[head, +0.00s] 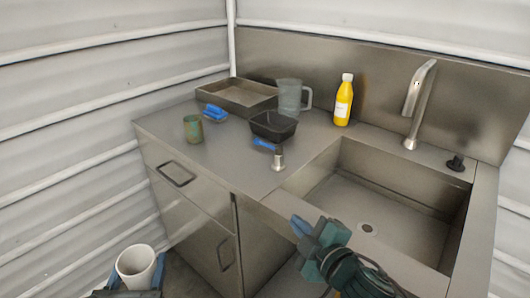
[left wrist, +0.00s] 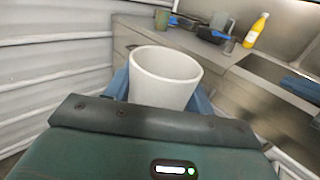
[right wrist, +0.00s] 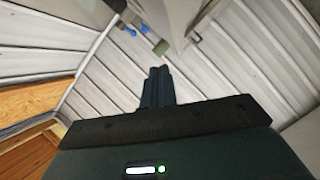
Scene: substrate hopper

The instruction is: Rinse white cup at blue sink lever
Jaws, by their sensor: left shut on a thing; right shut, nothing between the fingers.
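The white cup (head: 136,262) is upright and empty-looking at the lower left, below counter height and in front of the cabinet. My left gripper (head: 137,274) is shut on it, with blue fingers on both sides. The left wrist view shows the cup (left wrist: 166,80) between the fingers. The blue lever (head: 266,145) sits on a short metal post (head: 278,162) on the counter, left of the sink basin (head: 400,215). The faucet (head: 416,105) rises behind the basin. My right gripper (head: 300,226) is shut and empty by the basin's front edge; its fingers (right wrist: 157,88) are together.
On the counter stand a green-brown cup (head: 193,129), a blue sponge-like item (head: 214,112), a metal tray (head: 237,100), a grey jug (head: 290,98), a black container (head: 272,126) and a yellow bottle (head: 343,103). A black knob (head: 455,163) is right of the faucet. Walls close the left and back.

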